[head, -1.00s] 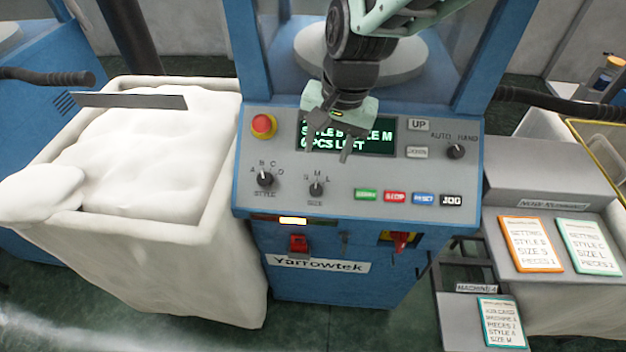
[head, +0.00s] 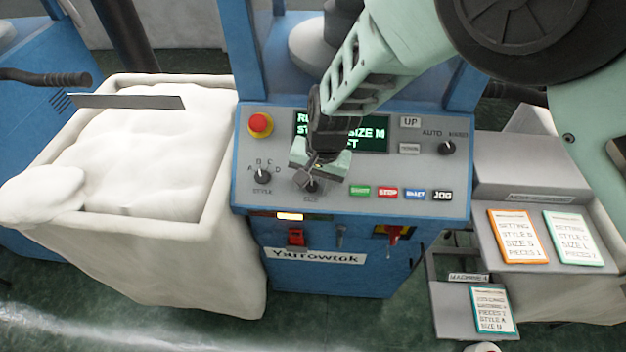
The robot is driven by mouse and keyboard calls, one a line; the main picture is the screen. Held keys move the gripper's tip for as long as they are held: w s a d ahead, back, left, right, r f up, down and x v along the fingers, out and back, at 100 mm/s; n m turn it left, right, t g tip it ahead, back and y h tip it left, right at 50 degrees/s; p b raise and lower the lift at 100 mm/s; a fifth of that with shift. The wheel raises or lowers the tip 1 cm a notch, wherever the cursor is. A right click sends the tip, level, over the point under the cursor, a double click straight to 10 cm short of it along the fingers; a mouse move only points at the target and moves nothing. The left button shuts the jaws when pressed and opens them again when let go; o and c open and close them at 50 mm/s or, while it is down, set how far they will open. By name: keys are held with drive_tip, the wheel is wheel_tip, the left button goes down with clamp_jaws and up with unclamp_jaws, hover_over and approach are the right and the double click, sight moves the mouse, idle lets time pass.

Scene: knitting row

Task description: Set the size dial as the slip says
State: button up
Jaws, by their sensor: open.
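The size dial (head: 312,187) is the right-hand of two black knobs at the panel's lower left; my gripper covers its letters and pointer. My gripper (head: 306,181) is open, pointing down at the dial, its fingers around or just above it; contact is unclear. The display (head: 370,134) shows SIZE M, partly hidden by my arm. The orange-framed slip (head: 518,237) seems to read size S, the green-framed slip (head: 573,238) size L. A third slip (head: 492,310), by a machine label, seems to read size M; its small print is unclear.
The style dial (head: 262,176) sits close left of my gripper. Coloured push buttons (head: 388,193) lie close right, and a red stop button (head: 260,124) is at upper left. The auto/hand knob (head: 447,147) is at far right. A bin of white material (head: 230,160) stands left of the machine.

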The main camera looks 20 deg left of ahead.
drive_tip(key=c, duration=1)
drive_tip(key=n+h, duration=0.2)
drive_tip(key=n, duration=0.1)
drive_tip(key=shift+a+h, duration=0.25)
drive_tip(key=shift+h, duration=0.05)
drive_tip(key=n+t+h, duration=0.1)
drive_tip(key=n, duration=0.1)
drive_tip(key=n+h+b, duration=0.1)
drive_tip(key=shift+a+n+t, duration=0.15)
drive_tip(key=shift+n+t, duration=0.25)
drive_tip(key=shift+h, duration=0.4)
drive_tip(key=o, duration=1)
drive_tip(key=shift+s, duration=0.1)
